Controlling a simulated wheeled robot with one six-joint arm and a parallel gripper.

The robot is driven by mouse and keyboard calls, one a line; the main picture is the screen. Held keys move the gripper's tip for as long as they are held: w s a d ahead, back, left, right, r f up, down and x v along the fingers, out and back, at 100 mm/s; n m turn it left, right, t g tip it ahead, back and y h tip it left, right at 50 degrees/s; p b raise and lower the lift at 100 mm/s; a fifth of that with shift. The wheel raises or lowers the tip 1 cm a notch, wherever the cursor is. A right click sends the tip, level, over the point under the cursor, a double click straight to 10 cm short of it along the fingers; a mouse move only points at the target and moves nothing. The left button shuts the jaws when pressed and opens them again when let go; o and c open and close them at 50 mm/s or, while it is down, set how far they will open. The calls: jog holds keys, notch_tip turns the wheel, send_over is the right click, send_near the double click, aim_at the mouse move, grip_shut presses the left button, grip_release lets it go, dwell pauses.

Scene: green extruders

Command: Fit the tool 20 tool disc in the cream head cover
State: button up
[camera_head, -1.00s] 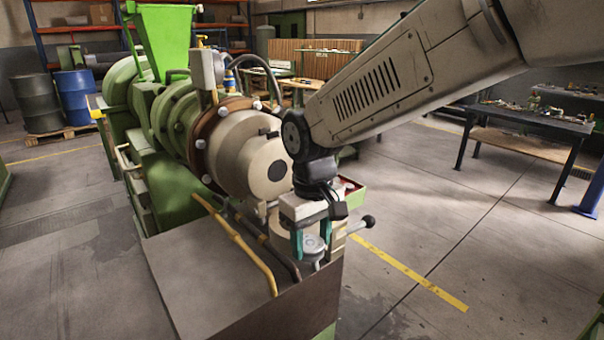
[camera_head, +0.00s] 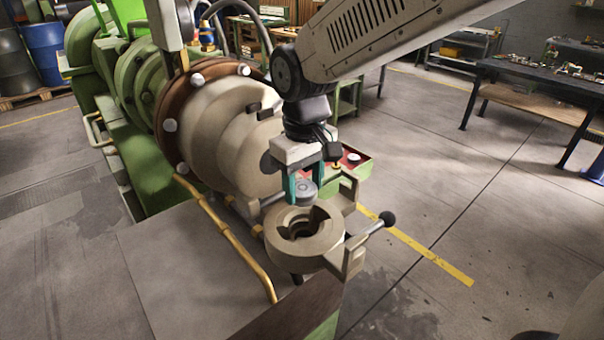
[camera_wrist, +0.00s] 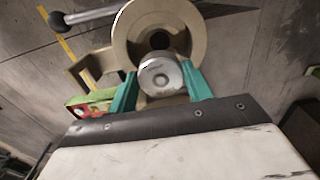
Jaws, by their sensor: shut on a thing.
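The tool disc (camera_head: 305,190) is a small grey metal disc held between the teal fingers of my gripper (camera_head: 304,184). The wrist view also shows the disc (camera_wrist: 160,76) between the fingers of my gripper (camera_wrist: 163,88). The cream head cover (camera_head: 278,239) is a thick ring with a stepped, notched central opening, facing up. The disc is above and behind the cover's far rim in the head view, not in the opening. In the wrist view the cover (camera_wrist: 126,38) lies beyond the disc, which overlaps the lower part of its dark hole.
The extruder's cream barrel end (camera_head: 235,150) stands close left of my gripper. A clamp handle with a black knob (camera_head: 388,218) sticks out right of the cover. A yellow pipe (camera_head: 228,240) runs along the left. A red-topped green box (camera_head: 350,160) is behind.

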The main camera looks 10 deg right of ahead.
aim_at(304, 206)
jog(key=shift+f, duration=2.95)
jog(key=shift+s+d, duration=0.15)
jog(key=shift+f, duration=0.2)
jog(key=shift+f, duration=0.95)
jog(key=shift+f, duration=0.35)
jog(key=shift+f, duration=0.75)
